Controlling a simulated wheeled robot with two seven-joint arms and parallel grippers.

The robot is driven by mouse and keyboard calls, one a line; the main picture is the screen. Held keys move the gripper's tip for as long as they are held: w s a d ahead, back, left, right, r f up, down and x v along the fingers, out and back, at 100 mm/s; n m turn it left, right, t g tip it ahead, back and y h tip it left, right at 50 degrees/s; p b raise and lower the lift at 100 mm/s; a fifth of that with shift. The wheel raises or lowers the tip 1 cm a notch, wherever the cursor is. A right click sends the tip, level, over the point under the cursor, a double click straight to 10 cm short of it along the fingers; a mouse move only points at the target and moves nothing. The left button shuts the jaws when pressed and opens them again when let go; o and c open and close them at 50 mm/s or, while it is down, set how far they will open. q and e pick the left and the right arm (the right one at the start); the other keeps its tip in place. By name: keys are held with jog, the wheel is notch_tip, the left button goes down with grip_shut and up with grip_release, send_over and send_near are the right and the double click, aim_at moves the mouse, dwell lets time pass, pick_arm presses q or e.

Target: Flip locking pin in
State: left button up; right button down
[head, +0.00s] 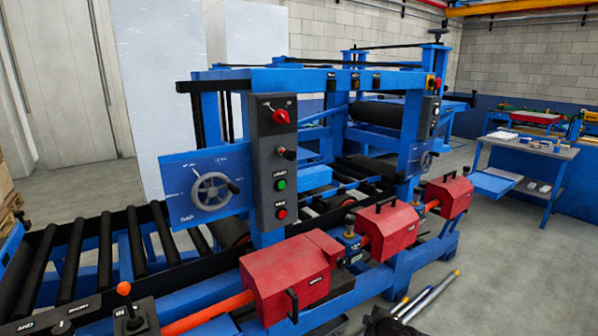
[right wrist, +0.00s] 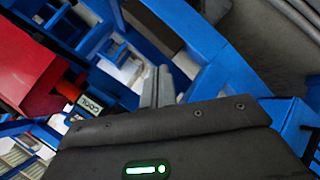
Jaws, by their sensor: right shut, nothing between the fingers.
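A small blue bracket with a dark round knob (head: 348,225) stands between the red covers on the front rail of the blue machine. A similar dark knob (head: 448,178) stands by the far red cover. I cannot tell for sure which part is the locking pin, or how it is turned. My right gripper (right wrist: 157,85) is shut and empty in the right wrist view. Its grey fingers lie together in front of blue frame parts, right of a red cover (right wrist: 30,70) and a small labelled display (right wrist: 91,104). My left gripper is not in view.
A grey control post (head: 273,160) with a red knob and buttons rises behind the near red cover (head: 290,275). A handwheel (head: 212,193) and black rollers (head: 105,255) are at left. An orange-knobbed lever (head: 124,289) stands at bottom left.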

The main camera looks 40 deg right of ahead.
jog(key=w+d+r+n+t, duration=0.1)
jog(key=w+r+n+t, duration=0.2)
jog(key=r, duration=0.9)
jog(key=w+r+n+t+b, duration=0.1)
jog(key=w+r+n, duration=0.3)
jog(key=r, duration=0.8)
jog(key=w+d+r+n+t, duration=0.15)
jog(key=w+r, duration=0.35)
jog(key=r, duration=0.7)
jog(key=s+a+r+n+t+y, duration=0.1)
jog(key=a+r+n, duration=0.2)
jog(key=r, duration=0.3)
jog(key=s+a+r+n+t+b, duration=0.1)
jog(key=a+r+n, duration=0.25)
jog(key=r, duration=0.35)
jog(key=s+a+r+n+t+y, duration=0.1)
jog(key=s+a+r+n, duration=0.15)
jog(key=r, duration=0.35)
jog(key=s+a+r+n+y, duration=0.2)
jog(key=s+a+n, duration=0.3)
jog(key=a+n, duration=0.6)
jog(key=shift+a+r+n, duration=0.25)
jog(key=shift+r+n, duration=0.2)
jog(key=shift+r, duration=0.1)
